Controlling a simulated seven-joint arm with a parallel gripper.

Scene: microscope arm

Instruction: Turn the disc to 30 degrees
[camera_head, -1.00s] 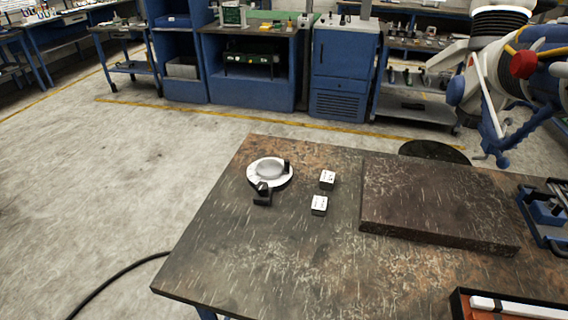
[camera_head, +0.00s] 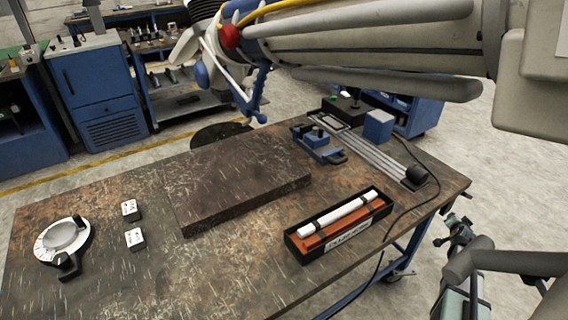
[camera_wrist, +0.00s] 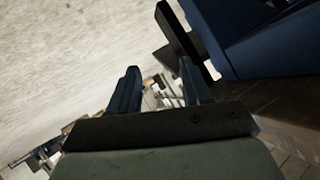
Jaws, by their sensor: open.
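The disc (camera_head: 62,236) is a white dial with a raised grey middle and marks on its rim. It sits at the left end of the table in the head view, with a black block at its upper right and a black bracket (camera_head: 68,265) at its lower front. Its exact angle is too small to read. My gripper (camera_head: 452,228) is at the far right, beyond the table's right edge and far from the disc. In the wrist view my gripper (camera_wrist: 160,68) shows two dark fingers apart, with nothing held between them. The disc is not in the wrist view.
Two small white marked blocks (camera_head: 131,223) stand right of the disc. A thick dark slab (camera_head: 240,175), an open box with a white bar (camera_head: 340,225), a blue fixture (camera_head: 318,143) and a rail (camera_head: 370,150) occupy the table. A blue structure (camera_wrist: 265,40) is close in the wrist view.

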